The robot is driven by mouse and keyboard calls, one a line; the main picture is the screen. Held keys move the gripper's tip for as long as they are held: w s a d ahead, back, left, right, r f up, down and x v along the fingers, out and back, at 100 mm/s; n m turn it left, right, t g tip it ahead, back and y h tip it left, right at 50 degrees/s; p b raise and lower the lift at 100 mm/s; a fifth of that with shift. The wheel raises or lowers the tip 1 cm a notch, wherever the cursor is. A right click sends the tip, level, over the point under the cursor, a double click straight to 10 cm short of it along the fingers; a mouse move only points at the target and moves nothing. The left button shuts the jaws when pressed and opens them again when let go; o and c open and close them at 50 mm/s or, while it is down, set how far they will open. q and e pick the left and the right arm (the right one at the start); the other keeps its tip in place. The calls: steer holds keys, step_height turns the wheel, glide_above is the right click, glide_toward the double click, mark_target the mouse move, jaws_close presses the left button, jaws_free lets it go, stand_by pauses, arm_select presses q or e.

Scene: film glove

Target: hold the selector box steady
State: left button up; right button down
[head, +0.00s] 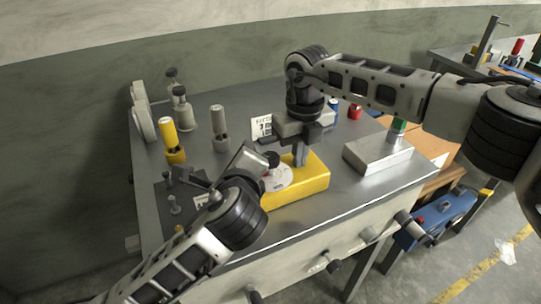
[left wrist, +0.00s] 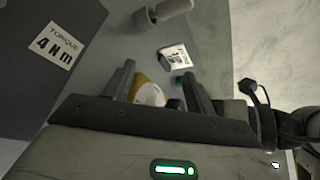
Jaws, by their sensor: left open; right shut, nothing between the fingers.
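The yellow selector box (head: 315,178) sits on the grey bench top with a white round dial (head: 277,180) on its upper face. My right gripper (head: 300,160) points down over the box, its fingers shut and empty; I cannot tell whether they touch it. My left gripper (head: 268,160) is at the left end of the box, and its arm hides part of that end. In the left wrist view the left gripper (left wrist: 158,78) is open, with a little of the yellow box (left wrist: 137,84) and the dial (left wrist: 150,94) showing between and beyond its fingers.
The grey bench top (head: 245,105) holds a yellow cylinder (head: 170,140), a grey cylinder (head: 219,128), a printed card (head: 262,127) and a metal block (head: 378,152). A dark plate with a torque label (left wrist: 56,45) lies left. Knobs project from the bench front.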

mark_target(270, 157)
arm_select(q)
steer(key=s+d+m+t+h, duration=0.1)
steer(key=s+d+m+t, duration=0.5)
steer(key=s+m, duration=0.5)
steer(key=shift+m+g, duration=0.5)
steer(key=shift+g, duration=0.2)
steer(key=w, duration=1.3)
steer(key=shift+r, duration=0.1)
steer(key=c, duration=1)
